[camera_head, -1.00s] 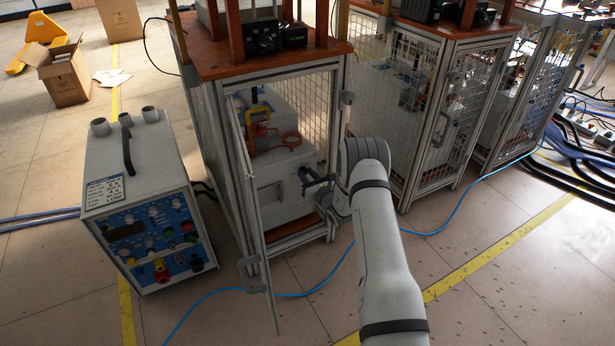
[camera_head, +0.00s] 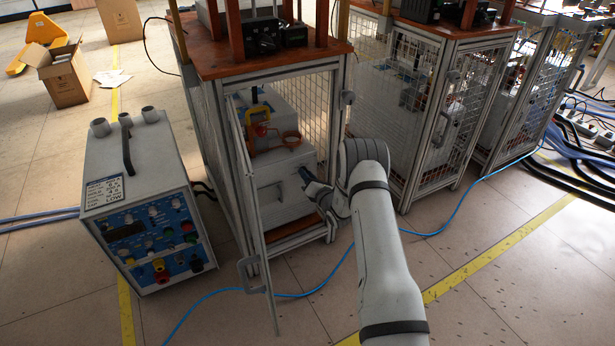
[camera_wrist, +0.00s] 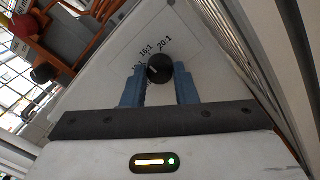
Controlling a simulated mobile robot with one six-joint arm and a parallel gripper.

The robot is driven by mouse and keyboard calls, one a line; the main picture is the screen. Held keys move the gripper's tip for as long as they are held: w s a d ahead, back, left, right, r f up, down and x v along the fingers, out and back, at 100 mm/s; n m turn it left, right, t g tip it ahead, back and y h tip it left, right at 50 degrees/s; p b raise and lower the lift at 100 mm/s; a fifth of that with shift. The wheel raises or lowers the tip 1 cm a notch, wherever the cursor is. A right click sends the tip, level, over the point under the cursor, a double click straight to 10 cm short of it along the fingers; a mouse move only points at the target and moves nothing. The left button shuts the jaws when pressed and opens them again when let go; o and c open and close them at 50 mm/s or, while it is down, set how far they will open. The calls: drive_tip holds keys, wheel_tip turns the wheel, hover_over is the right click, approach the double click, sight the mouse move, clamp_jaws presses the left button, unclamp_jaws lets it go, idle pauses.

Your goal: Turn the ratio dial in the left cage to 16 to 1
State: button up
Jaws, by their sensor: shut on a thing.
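The ratio dial (camera_wrist: 160,68) is a round black knob on a pale panel in the wrist view. Printed labels arc over it; I read what looks like 16:1 at its upper left and 20:1 above it. Another label at the left is partly hidden. A faint light mark shows on the knob, but I cannot tell exactly which label it faces. The blue fingers of my gripper (camera_wrist: 160,88) are shut on the dial, one on each side. In the head view my gripper (camera_head: 305,175) reaches into the left cage (camera_head: 338,130) at the white box (camera_head: 275,185), hiding the dial.
The open cage door (camera_head: 255,215) stands left of my arm. Red and orange parts (camera_head: 262,130) sit above the box. A grey-blue power unit (camera_head: 150,210) stands at the left. A blue cable (camera_head: 330,275) crosses the floor.

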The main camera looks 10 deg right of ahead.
drive_tip(key=shift+r, duration=0.1)
idle(0.3)
drive_tip(key=o, duration=1)
drive_tip(key=shift+s, duration=0.1)
drive_tip(key=p+v, duration=0.2)
drive_tip(key=v, duration=0.5)
drive_tip(key=shift+s+p, duration=0.3)
drive_tip(key=shift+d, duration=0.1)
